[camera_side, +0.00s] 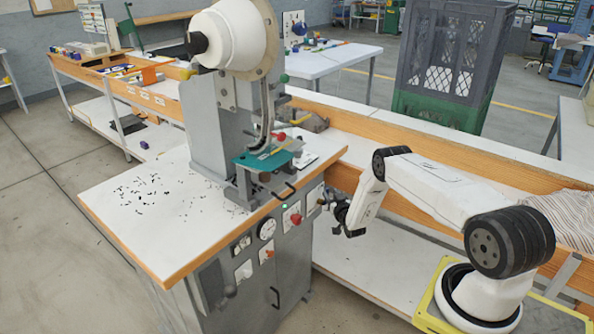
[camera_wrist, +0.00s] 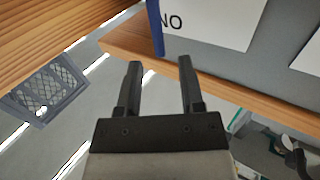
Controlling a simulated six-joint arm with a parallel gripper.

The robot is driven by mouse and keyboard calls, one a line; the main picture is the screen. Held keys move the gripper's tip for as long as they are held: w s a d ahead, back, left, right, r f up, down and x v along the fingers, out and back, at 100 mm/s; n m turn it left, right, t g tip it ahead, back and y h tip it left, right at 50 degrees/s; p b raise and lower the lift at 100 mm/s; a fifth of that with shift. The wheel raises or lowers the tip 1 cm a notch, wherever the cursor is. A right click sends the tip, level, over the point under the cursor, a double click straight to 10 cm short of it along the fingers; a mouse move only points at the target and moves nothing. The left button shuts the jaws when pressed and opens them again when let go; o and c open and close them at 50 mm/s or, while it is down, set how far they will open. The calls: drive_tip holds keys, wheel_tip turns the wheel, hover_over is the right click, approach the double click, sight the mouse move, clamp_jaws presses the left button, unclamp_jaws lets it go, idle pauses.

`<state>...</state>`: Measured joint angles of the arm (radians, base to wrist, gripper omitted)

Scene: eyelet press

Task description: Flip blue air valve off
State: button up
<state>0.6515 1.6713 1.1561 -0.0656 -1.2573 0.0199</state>
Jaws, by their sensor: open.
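My gripper (camera_side: 340,212) is at the right side of the press cabinet (camera_side: 262,262), close to the upper right of its control panel. In the wrist view its two dark fingers (camera_wrist: 160,66) stand apart with nothing between them. The panel carries a round gauge (camera_side: 267,228), a red knob (camera_side: 296,218) and several small plates.
The eyelet press (camera_side: 212,125) stands on a white tabletop (camera_side: 150,228) with a wooden edge and scattered dark bits. A long wood-edged bench (camera_side: 450,155) runs behind my arm, with a grey and green crate (camera_side: 455,60) near it. Open floor (camera_side: 45,250) lies at left.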

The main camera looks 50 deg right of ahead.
sight(328, 189)
drive_tip(key=shift+x, duration=1.9)
clamp_jaws()
